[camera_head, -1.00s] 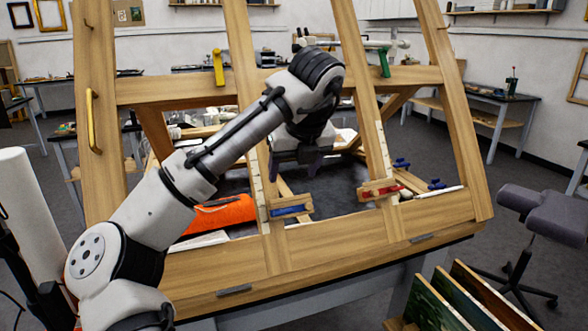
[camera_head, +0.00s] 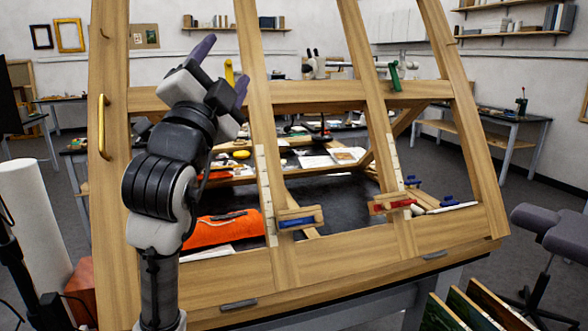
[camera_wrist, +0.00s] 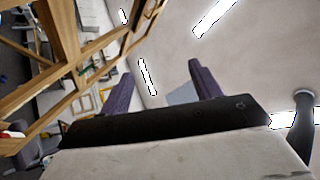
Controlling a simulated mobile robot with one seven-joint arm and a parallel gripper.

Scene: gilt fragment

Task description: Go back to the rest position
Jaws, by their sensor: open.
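My gripper (camera_head: 220,72) is raised at the left of the head view, in front of the wooden easel frame (camera_head: 185,272). Its two purple fingers are spread apart with nothing between them. The wrist view shows the same empty gripper (camera_wrist: 158,88), its fingers apart against the ceiling. My arm stands upright below it and hides part of the frame's left side.
A yellow handle (camera_head: 103,127) is on the left post. A grey stool (camera_head: 548,232) and leaning panels (camera_head: 478,308) are at right.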

